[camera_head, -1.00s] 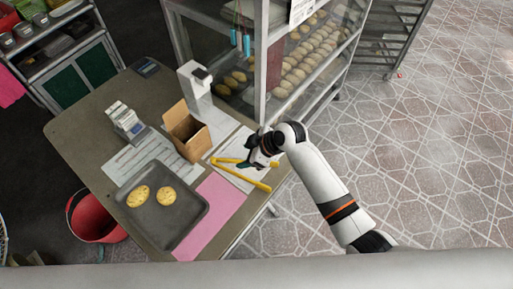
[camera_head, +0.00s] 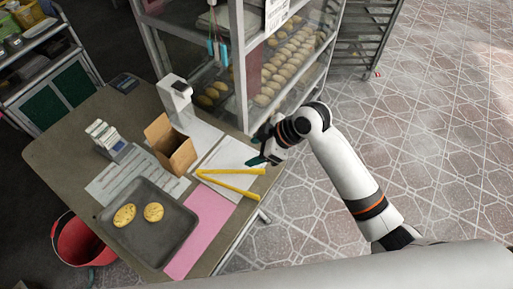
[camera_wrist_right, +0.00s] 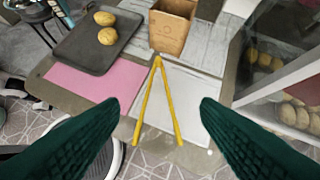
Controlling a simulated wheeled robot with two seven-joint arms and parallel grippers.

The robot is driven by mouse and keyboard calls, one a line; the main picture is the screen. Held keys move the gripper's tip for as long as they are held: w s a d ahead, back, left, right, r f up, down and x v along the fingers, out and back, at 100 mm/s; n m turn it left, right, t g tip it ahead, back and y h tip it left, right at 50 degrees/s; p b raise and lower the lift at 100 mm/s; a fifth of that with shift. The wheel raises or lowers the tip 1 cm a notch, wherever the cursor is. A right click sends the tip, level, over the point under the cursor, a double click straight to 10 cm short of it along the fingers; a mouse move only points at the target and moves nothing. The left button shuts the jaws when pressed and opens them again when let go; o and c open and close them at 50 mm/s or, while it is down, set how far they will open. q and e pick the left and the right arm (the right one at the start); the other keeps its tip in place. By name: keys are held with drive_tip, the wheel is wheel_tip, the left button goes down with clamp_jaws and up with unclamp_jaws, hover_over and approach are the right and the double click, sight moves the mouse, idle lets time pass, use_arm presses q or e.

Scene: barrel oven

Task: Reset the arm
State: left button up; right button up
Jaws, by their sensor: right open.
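My right gripper (camera_head: 262,148) is open and empty above the right edge of the table. In the right wrist view its two green fingers (camera_wrist_right: 160,118) are spread wide. Yellow tongs (camera_head: 228,181) lie on a white sheet on the table, and in the right wrist view the tongs (camera_wrist_right: 143,104) show between and beyond the fingers, apart from them. My right arm (camera_head: 350,172) comes in from the right. My left gripper is not in view.
The table (camera_head: 62,148) holds a dark tray (camera_head: 161,238) with two round breads, a paper bag (camera_head: 170,145), a pink sheet (camera_head: 205,222) and a card terminal (camera_head: 105,136). A glass bread cabinet (camera_head: 240,70) stands close behind my gripper. Open tiled floor (camera_head: 440,150) lies right.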

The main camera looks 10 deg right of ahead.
drive_tip(key=shift+s+f, duration=0.1)
drive_tip(key=s+d+f+m+h, duration=0.25)
drive_tip(key=s+d+m, duration=0.45)
drive_tip(key=s, duration=0.4)
drive_tip(key=s+d+f+m+h, duration=0.2)
drive_tip(key=s+d+m+h, duration=0.2)
drive_tip(key=s+d+m, duration=0.5)
wheel_tip(320, 180, down, 25)
drive_tip(key=s+a+n, duration=0.2)
drive_tip(key=n, duration=0.2)
drive_tip(key=s+d+f+g, duration=0.1)
drive_tip(key=s+f, duration=0.7)
drive_tip(key=f, duration=0.1)
drive_tip(key=s+d+f, duration=0.2)
drive_tip(key=s+f, duration=0.6)
drive_tip(key=s, duration=0.1)
drive_tip(key=shift+d+f+g, duration=0.3)
drive_tip(key=shift+f+g, duration=0.05)
drive_tip(key=shift+g, duration=0.05)
